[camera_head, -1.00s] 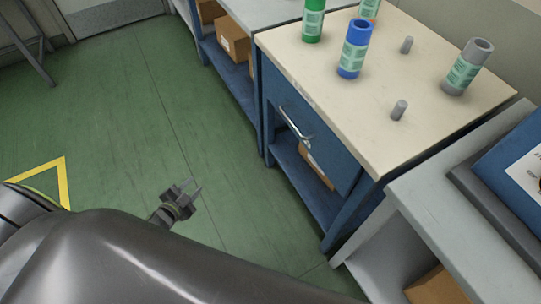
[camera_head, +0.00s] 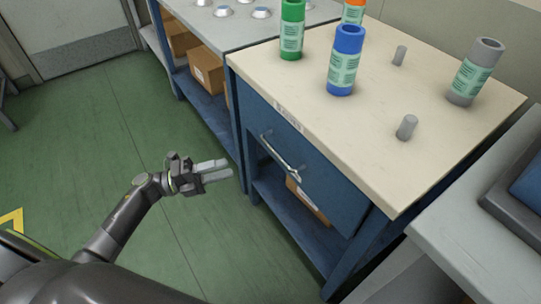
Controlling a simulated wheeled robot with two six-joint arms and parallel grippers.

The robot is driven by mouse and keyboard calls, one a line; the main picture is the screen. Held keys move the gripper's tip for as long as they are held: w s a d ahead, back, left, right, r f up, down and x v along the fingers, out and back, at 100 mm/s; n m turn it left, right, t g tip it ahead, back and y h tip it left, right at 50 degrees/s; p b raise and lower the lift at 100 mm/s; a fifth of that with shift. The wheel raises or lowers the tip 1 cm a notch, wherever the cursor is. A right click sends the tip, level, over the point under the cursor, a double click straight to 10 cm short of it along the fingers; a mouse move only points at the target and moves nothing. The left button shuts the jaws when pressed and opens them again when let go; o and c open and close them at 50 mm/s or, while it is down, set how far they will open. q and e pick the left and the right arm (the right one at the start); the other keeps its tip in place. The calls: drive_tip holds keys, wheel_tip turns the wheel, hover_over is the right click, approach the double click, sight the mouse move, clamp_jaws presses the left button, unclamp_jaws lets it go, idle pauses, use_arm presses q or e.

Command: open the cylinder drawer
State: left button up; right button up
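The cylinder drawer (camera_head: 306,166) is a blue front under the cream top of a blue cabinet. It looks shut, flush with the cabinet. Its silver bar handle (camera_head: 280,156) runs slantwise across the front. My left gripper (camera_head: 231,168) is to the left of the handle, apart from it, with its fingers pointing right toward the drawer. The two fingers are parallel with a narrow gap between them and nothing in it. My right gripper is not in view.
On the cream top (camera_head: 390,150) stand a green cylinder (camera_head: 292,30), a blue cylinder (camera_head: 344,62), a grey cylinder (camera_head: 475,72), an orange one partly hidden, and two grey pegs. A cardboard box (camera_head: 308,200) lies on the shelf below. Green floor is clear at left.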

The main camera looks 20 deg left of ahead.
use_arm(q)
drive_tip(key=x, duration=1.3)
drive_tip(key=shift+p, duration=0.35)
drive_tip(key=shift+w+d, duration=0.1)
drive_tip(key=shift+c, duration=0.4)
clamp_jaws()
